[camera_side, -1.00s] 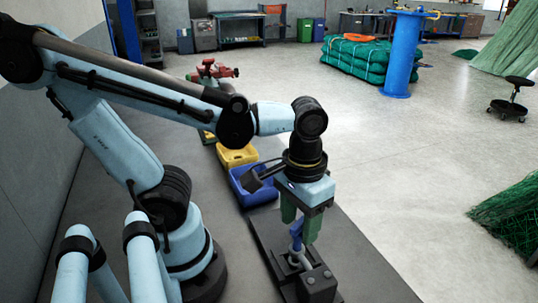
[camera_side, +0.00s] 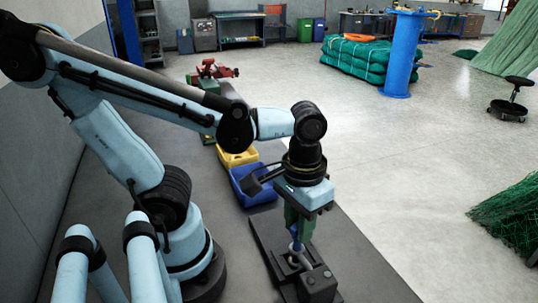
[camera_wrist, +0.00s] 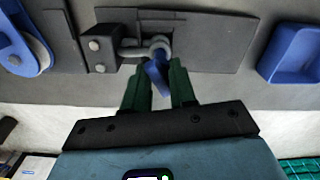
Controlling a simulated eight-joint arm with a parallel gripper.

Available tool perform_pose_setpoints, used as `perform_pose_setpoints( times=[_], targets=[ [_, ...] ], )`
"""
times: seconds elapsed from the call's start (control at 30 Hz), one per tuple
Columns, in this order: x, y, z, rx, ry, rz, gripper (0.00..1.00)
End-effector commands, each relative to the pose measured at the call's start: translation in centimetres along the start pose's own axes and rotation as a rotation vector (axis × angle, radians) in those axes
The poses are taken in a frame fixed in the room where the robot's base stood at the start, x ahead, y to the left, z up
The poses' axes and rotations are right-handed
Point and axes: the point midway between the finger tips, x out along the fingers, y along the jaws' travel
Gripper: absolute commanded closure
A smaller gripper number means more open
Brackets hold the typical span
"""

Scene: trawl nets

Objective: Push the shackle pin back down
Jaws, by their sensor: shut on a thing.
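The blue shackle pin (camera_side: 295,241) stands roughly upright at the shackle (camera_side: 297,259), a grey ring-like fitting beside a dark bolted block (camera_side: 318,284) on a dark plate (camera_side: 265,254). In the wrist view the pin (camera_wrist: 156,77) shows between the green fingers, with the grey shackle (camera_wrist: 146,50) just beyond it. My gripper (camera_side: 298,232) points down, its green fingers shut on the upper part of the pin. In the wrist view my gripper (camera_wrist: 160,80) partly hides the pin. How deep the pin sits in the shackle cannot be told.
A blue bin (camera_side: 252,187) and a yellow bin (camera_side: 238,158) stand behind my gripper on the dark bench (camera_side: 352,262). A blue pulley (camera_wrist: 20,38) lies beyond the block in the wrist view. The bench right of the plate is clear.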

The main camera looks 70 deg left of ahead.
Motion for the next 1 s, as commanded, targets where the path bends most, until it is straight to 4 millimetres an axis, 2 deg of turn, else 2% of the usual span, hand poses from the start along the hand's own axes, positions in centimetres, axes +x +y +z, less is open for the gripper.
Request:
perform_pose_setpoints(
  times=[0.17,0.5,0.83,0.87,1.0],
  targets=[
    [0.6,0.0,-0.1,0.0,-0.001,-0.002,1.0],
    [3.0,0.0,-0.1,0.0,-0.003,0.0,1.0],
    [3.3,0.0,0.0,0.0,-0.001,0.001,1.0],
    [3.3,0.0,0.0,0.0,-0.001,0.001,0.73],
    [3.3,0.0,0.0,0.0,-0.001,0.001,0.51]
  ],
)
